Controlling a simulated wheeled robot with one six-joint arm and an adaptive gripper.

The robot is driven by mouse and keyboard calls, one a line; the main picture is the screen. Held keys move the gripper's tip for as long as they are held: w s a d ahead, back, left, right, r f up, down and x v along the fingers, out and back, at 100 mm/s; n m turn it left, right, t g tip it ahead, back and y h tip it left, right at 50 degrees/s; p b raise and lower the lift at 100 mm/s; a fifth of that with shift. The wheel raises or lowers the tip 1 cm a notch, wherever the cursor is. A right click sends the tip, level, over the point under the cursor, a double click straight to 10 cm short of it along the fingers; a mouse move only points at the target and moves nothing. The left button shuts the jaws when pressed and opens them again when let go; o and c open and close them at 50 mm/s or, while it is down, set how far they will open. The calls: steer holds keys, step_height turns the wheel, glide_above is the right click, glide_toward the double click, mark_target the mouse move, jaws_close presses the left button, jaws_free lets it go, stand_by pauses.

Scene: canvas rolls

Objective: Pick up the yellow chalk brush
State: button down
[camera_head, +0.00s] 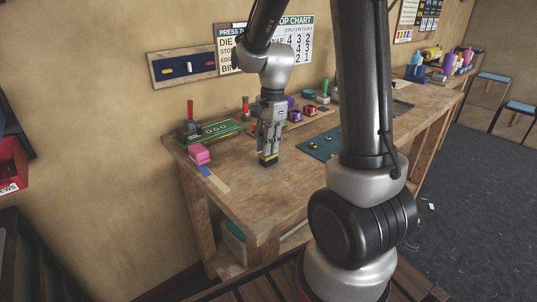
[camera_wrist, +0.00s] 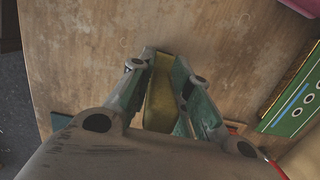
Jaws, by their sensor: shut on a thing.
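The yellow chalk brush (camera_wrist: 159,100) is between the two fingers of my gripper (camera_wrist: 157,84) in the wrist view. Both fingers touch its sides, and the gripper is shut on it. In the head view my gripper (camera_head: 269,150) points down over the wooden workbench (camera_head: 235,192). The brush (camera_head: 268,158) shows there as a small yellow and dark block at the fingertips. I cannot tell whether its underside touches the bench top.
A pink block (camera_head: 199,154) lies left of my gripper, near the bench's left edge. A green board (camera_head: 213,131) lies behind it. A dark teal mat (camera_head: 322,145) with small parts lies to the right. The bench's front left is clear.

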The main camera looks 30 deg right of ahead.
mark_target(266, 128)
step_height(266, 128, up, 10)
steer(key=shift+r, duration=0.1)
stand_by(0.5)
stand_by(0.4)
